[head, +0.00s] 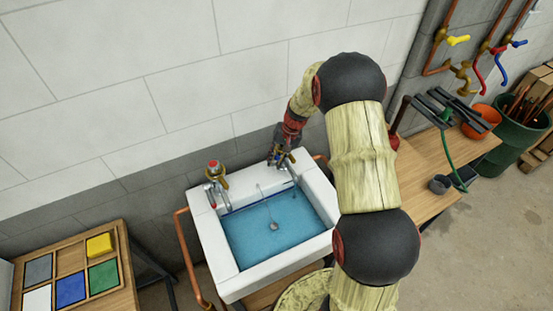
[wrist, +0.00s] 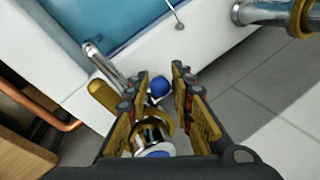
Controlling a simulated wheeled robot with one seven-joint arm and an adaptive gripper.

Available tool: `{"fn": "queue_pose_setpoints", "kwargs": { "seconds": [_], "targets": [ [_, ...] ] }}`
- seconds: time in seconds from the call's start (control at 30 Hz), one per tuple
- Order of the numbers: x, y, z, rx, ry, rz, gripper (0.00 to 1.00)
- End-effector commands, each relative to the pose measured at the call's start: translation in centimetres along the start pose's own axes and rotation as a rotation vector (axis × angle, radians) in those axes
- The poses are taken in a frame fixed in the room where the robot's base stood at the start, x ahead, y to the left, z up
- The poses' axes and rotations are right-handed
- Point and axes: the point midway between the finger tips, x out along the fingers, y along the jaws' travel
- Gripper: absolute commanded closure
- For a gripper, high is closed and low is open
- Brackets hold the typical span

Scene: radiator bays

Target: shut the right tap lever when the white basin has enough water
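The white basin (head: 228,285) stands against the wall, with blue water (head: 262,238) across its inside; its white rim also shows in the wrist view (wrist: 203,48). The right tap (wrist: 152,132) has a chrome body, a brass-coloured ring and a blue cap; in the head view my gripper mostly hides it. A blue knob (wrist: 160,87), apparently its lever end, lies between my fingertips. My gripper (wrist: 160,72) is open over the tap, its fingers on either side of the knob; contact is unclear. In the head view my gripper (head: 283,158) is at the basin's back right corner.
The left tap (head: 215,178) with a red cap stands at the back left corner. A wooden tray of coloured tiles (head: 70,255) is at lower left. A wooden bench (head: 425,170) stands right of the basin. Copper pipe (head: 185,250) runs along the basin's left side.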

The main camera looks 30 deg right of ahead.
Motion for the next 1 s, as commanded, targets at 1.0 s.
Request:
{"fn": "queue_pose_setpoints", "kwargs": {
  "seconds": [1.0],
  "targets": [
    [0.05,0.08,0.02,0.0,0.004,-0.002,1.0]
  ]
}}
